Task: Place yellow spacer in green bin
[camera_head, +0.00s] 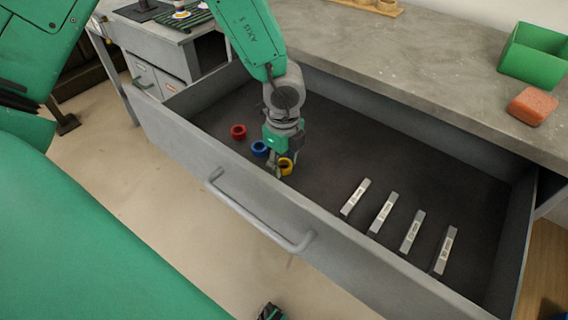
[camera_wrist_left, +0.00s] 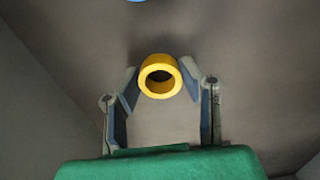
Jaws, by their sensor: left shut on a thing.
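The yellow spacer (camera_head: 286,166) is a short ring inside the open grey drawer (camera_head: 330,130). My left gripper (camera_head: 279,168) reaches down into the drawer and is shut on the yellow spacer. In the left wrist view the spacer (camera_wrist_left: 160,64) sits between the two fingertips of the left gripper (camera_wrist_left: 160,80), its hole facing the camera. I cannot tell whether the spacer still touches the drawer floor. The green bin (camera_head: 534,58) stands on the grey worktop at the upper right, open at the top.
A blue ring (camera_head: 259,149) lies close beside the gripper and a red ring (camera_head: 238,131) farther left. Several labelled metal bars (camera_head: 382,213) lie at the drawer's right. An orange sponge-like block (camera_head: 532,106) lies in front of the bin. The worktop (camera_head: 400,65) is otherwise mostly clear.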

